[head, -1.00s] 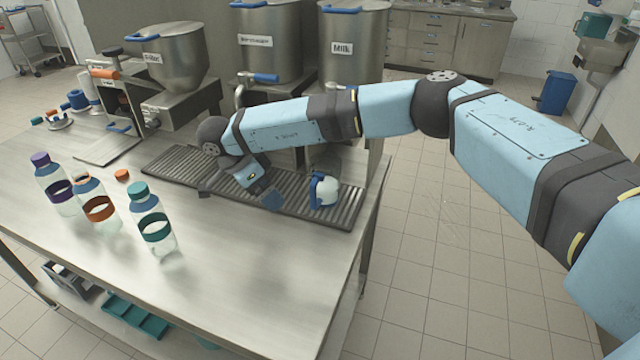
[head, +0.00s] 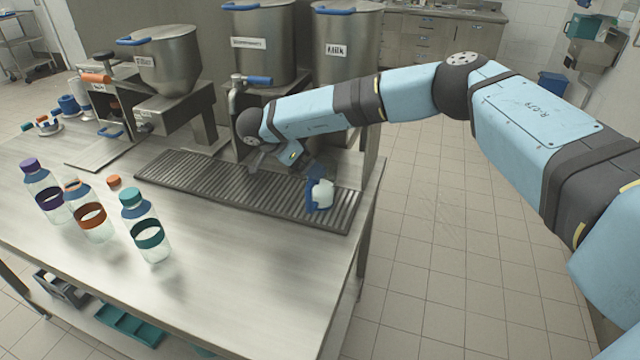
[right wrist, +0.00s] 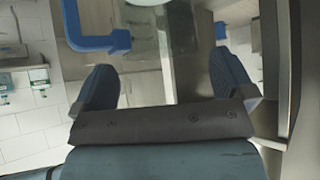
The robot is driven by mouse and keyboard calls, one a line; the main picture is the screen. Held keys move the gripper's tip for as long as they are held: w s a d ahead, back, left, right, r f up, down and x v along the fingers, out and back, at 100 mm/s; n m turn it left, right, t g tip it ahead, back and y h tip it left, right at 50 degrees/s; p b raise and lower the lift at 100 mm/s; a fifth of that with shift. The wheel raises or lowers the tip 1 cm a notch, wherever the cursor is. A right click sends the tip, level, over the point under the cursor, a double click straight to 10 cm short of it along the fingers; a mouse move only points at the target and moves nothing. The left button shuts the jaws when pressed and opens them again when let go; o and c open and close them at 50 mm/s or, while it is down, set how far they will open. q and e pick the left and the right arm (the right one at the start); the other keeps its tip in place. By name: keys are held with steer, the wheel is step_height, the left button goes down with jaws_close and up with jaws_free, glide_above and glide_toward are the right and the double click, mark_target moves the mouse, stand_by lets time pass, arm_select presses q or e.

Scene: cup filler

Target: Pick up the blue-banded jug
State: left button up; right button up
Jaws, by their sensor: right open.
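The jug (head: 321,195), with whitish contents and a blue handle, stands on the right part of the slatted drip tray (head: 345,212). My right gripper (head: 308,172) is low over the tray, just behind and left of the jug, and partly overlaps it in the head view. In the right wrist view, the two blue fingers of my right gripper (right wrist: 165,82) are spread wide with nothing clamped between them. A blue handle (right wrist: 108,42) shows at the upper left there, beyond the fingers. Whether a finger touches the jug I cannot tell. My left gripper is not in view.
Steel dispensers stand behind the tray, one labelled hopper (head: 165,55) at left and two large tanks, including one tank (head: 345,70) behind my arm. Several bottles, such as the teal-capped bottle (head: 145,232), stand at front left. The front middle of the table (head: 230,270) is clear.

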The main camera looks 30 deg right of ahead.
steer(key=x, duration=0.5)
steer(key=shift+r, duration=0.1)
steer(key=c, duration=1.1)
steer(key=shift+r, duration=0.1)
steer(key=shift+r, duration=0.25)
steer(key=s+a, duration=1.2)
steer(key=a, duration=0.1)
steer(key=shift+a+r+b, duration=0.3)
steer(key=shift+r, duration=0.1)
